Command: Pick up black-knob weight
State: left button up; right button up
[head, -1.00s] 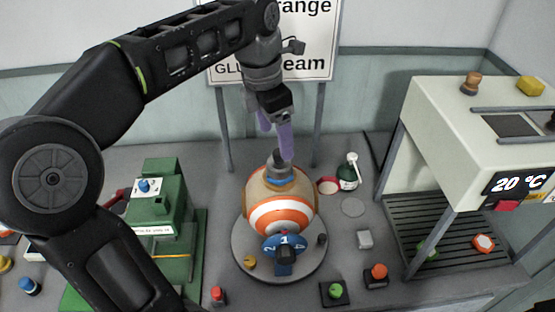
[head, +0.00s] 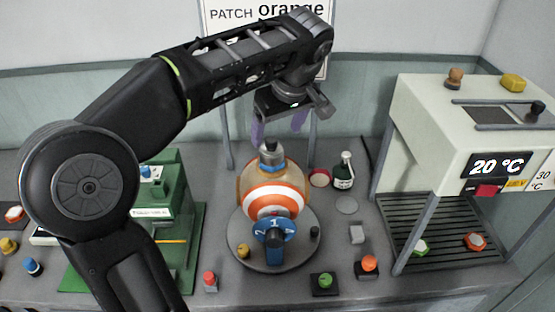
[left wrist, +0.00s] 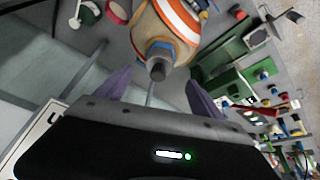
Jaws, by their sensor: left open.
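A dark grey-black knob (head: 268,151) with a blue band under it stands on top of the orange-and-white striped ball (head: 275,190). I take it for the black-knob weight, but cannot be sure. The ball stands on a round grey plate (head: 300,258). My left gripper (head: 278,128) has purple fingers, spread open and empty, above and behind the knob. In the left wrist view the knob (left wrist: 157,69) shows beyond and between the fingertips (left wrist: 160,86), with a gap to them. My right gripper is not in view.
A green press (head: 178,225) is partly hidden behind my left arm. A white oven-like cabinet (head: 425,120) stands right; a small black knob (head: 537,107) is on its top. A dark bottle (head: 344,172) stands right of the ball. A sign (head: 240,30) stands behind. Buttons (head: 325,281) line the front.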

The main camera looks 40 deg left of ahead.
aim_at(273, 141)
pick_arm(q)
jog(key=shift+w+a+f+m, duration=0.15)
jog(key=shift+a+m, duration=0.2)
jog(key=shift+m, duration=0.15)
jog(key=shift+d, duration=0.15)
jog(key=b+x, duration=0.1)
jog(key=x, duration=0.1)
jog(key=shift+f+b, duration=0.3)
jog(key=shift+a+f, duration=0.15)
jog(key=shift+a, duration=0.1)
jog(key=p+x, duration=0.2)
jog(key=x, duration=0.2)
jog(key=shift+w+f, duration=0.15)
jog(key=shift+f, duration=0.25)
